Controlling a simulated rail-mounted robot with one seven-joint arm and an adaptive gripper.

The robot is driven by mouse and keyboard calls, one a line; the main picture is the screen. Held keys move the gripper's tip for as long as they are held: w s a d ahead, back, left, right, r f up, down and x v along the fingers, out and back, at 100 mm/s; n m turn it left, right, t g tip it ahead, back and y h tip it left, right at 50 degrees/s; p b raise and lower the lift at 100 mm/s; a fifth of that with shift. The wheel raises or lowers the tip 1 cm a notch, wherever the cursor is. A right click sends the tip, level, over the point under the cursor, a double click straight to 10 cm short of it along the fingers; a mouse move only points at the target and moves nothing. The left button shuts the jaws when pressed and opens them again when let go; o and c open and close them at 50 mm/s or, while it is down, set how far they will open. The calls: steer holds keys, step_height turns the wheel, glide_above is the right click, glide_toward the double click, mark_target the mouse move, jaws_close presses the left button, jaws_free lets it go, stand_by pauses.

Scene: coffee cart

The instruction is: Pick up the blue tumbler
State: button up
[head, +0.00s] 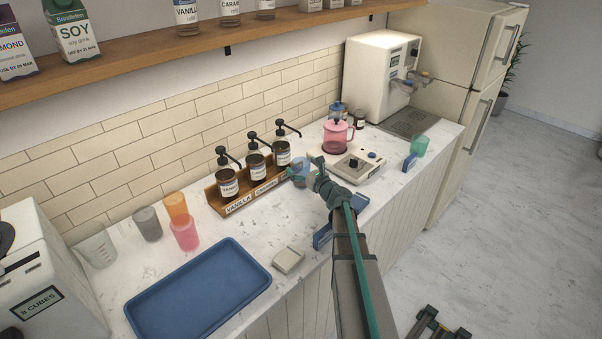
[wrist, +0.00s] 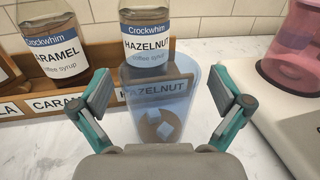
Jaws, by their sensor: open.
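The blue tumbler (wrist: 165,112) is translucent and stands upright in front of the hazelnut syrup bottle, with a few pale cubes inside. In the head view the tumbler (head: 301,172) is small and partly hidden by my gripper (head: 312,170). In the wrist view my gripper (wrist: 168,105) is open, with one finger on each side of the tumbler.
A wooden rack (head: 240,197) with pump syrup bottles stands right behind the tumbler. A blue tray (head: 198,291) and orange (head: 176,206), pink (head: 185,233) and grey (head: 147,223) tumblers stand to the left.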

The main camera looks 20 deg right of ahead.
steer(key=shift+w, duration=0.1)
steer(key=shift+c, duration=0.3)
steer(key=c, duration=1.3)
steer(key=shift+c, duration=0.7)
steer(key=shift+r, duration=0.1)
